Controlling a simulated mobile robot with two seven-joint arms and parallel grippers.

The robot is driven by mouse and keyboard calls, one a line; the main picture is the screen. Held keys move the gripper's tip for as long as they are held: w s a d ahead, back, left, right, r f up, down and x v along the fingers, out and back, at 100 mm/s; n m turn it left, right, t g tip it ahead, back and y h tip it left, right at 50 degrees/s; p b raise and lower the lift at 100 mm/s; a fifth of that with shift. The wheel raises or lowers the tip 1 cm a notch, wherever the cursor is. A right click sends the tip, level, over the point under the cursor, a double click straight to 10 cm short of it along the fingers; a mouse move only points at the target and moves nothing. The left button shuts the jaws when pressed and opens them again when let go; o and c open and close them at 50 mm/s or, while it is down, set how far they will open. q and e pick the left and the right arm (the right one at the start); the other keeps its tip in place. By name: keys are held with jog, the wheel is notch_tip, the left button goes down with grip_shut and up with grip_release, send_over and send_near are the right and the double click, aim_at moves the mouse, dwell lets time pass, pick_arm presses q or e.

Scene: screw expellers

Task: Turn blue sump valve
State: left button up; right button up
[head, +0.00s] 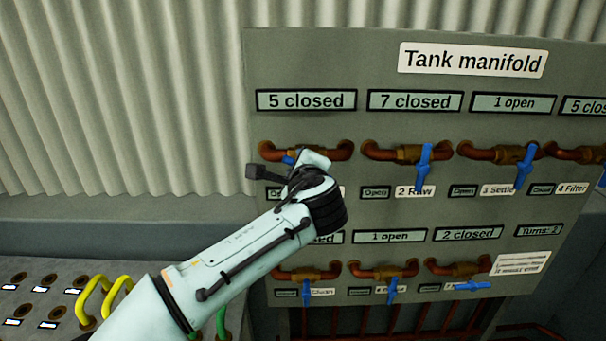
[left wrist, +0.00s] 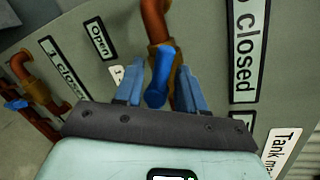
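The top-left valve on the Tank manifold panel has a copper pipe and brass body; a bit of its blue handle (head: 289,160) shows beside my left gripper in the head view. Its name label is mostly hidden; the display above it reads "5 closed". In the left wrist view the blue handle (left wrist: 157,88) stands between the two fingers of my left gripper (left wrist: 158,76). The fingers are apart, one on each side of it, and do not appear clamped on it. My right gripper is not in view.
More blue-handled valves line the panel, such as the 2 Raw valve (head: 424,165) close to the right and a lower row beneath my arm. Yellow hoses (head: 105,290) rise from a socket board at lower left. Corrugated wall (head: 120,90) stands behind.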

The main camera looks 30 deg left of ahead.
pick_arm(q)
jog(key=b+v, duration=0.1)
jog(key=v, duration=1.1)
jog(key=shift+s+d, duration=0.2)
jog(key=shift+s, duration=0.05)
jog(key=shift+r, duration=0.1)
jog(key=s+d, duration=0.4)
jog(key=s, duration=0.2)
jog(key=shift+s, duration=0.4)
jog(key=shift+d, duration=0.1)
